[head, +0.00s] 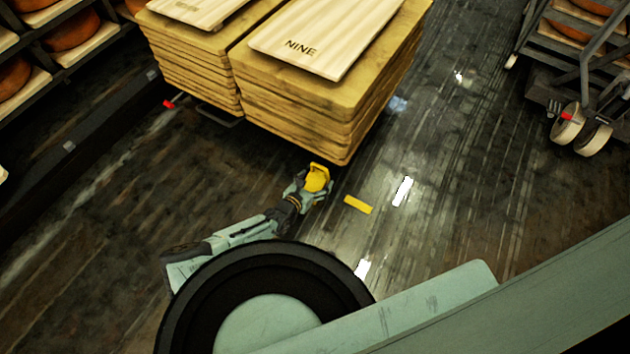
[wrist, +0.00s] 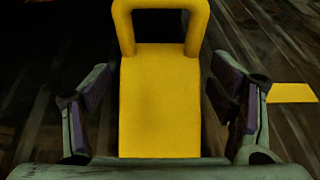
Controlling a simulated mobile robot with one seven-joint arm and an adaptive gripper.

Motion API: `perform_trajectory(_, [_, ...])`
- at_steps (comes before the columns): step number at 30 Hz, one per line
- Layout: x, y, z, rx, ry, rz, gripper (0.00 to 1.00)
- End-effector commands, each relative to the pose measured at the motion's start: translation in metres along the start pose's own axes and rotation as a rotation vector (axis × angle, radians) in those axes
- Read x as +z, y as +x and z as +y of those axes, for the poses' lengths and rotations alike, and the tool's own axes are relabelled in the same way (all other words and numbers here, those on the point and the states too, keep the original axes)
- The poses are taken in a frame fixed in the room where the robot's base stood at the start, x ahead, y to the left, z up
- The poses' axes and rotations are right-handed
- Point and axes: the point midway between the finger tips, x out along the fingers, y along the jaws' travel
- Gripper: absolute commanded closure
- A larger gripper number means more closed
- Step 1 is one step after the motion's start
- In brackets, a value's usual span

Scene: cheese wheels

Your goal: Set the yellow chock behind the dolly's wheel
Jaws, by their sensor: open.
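The yellow chock (head: 317,178), a wedge with a loop handle, is at the end of my arm, just in front of the board stack's near corner. In the wrist view the chock (wrist: 160,105) lies between the fingers of my open gripper (wrist: 158,82). A narrow gap shows on each side, so neither finger seems to touch it. My gripper (head: 307,187) is low, near the floor. The dolly is mostly hidden under the stacked boards (head: 300,105); only a dark frame edge (head: 220,118) and a red piece (head: 168,104) show. Its near wheel is hidden.
A flat yellow mark (head: 358,205) lies on the floor right of my gripper. A grey cart (head: 575,75) with pale casters (head: 568,124) stands at right. A shelf rack (head: 75,110) with cheese wheels lines the left. Dark floor between stack and cart is clear.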

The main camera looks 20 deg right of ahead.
Motion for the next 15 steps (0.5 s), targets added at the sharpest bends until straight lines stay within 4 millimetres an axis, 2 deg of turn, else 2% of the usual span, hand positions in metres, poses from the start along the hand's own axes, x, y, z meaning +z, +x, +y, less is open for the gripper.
perform_trajectory(10, [0.005,-0.002,0.0,0.0,0.0,0.0,0.22])
perform_trajectory(15, [0.005,-0.027,0.002,0.003,-0.002,0.0,0.22])
